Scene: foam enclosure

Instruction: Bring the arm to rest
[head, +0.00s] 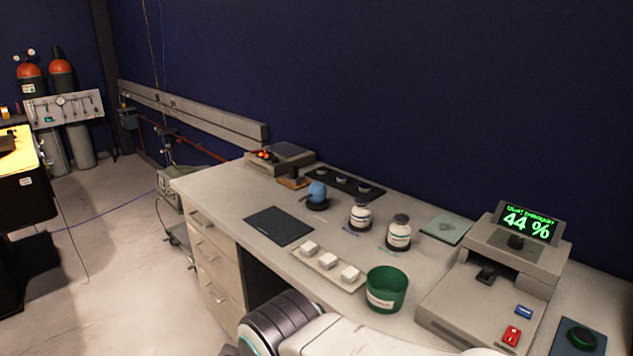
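My arm (335,335) shows at the bottom of the head view, with a white link and a dark ribbed joint near the front of the workbench. My gripper is outside the picture, so its fingers and anything in them are hidden. The workbench (225,182) has a grey top and drawers on its left side. A green tub (387,290) with a white label stands on the bench just beyond my arm.
A tray (327,263) holds three white blocks. A dark mat (278,226), two white bottles (360,214) (398,233) and a blue round object (317,192) lie behind. A machine (500,270) reading 44 % stands right. Floor (110,270) is open at left.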

